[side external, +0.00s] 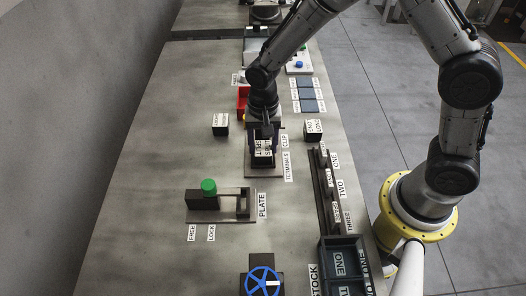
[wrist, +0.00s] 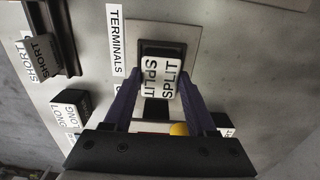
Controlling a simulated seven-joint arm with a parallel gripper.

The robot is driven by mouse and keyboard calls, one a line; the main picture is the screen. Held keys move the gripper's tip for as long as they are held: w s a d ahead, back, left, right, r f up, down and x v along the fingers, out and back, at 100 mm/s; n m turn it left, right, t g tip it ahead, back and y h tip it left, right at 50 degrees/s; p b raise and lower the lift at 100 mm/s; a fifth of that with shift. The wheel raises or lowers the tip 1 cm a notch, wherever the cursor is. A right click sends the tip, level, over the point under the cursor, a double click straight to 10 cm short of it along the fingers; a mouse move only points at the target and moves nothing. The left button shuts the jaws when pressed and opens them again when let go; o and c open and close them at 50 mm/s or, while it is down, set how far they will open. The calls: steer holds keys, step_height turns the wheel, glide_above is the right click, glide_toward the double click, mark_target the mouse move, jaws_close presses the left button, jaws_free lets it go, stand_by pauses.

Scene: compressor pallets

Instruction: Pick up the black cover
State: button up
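A black block with white SPLIT labels (side external: 263,153) sits on a grey base plate beside the TERMINALS and CLIP labels. In the wrist view the SPLIT block (wrist: 162,80) stands between my fingers; I take it as the black cover, though nothing names it so. My gripper (side external: 264,132) points down over it. In the wrist view my gripper's purple fingers (wrist: 161,78) are spread apart, one on each side of the block. I cannot tell whether they touch it. My gripper hides part of the block in the side view.
Black labelled blocks stand to the left (side external: 220,120) and right (side external: 313,127). A red bin (side external: 243,100) is behind my gripper. A dark rack (side external: 325,190) runs along the right edge. The fixture with a green knob (side external: 209,187) and the blue wheel (side external: 263,283) stand in front.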

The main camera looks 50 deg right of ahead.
jaws_close()
steer(key=shift+r, duration=0.1)
steer(key=shift+r, duration=0.6)
steer(key=s+d+r, duration=0.3)
steer(key=s+r, duration=0.8)
steer(key=s, duration=0.2)
steer(key=shift+s+d+r, duration=0.25)
steer(key=shift+d+r, duration=0.05)
steer(key=shift+d, duration=0.1)
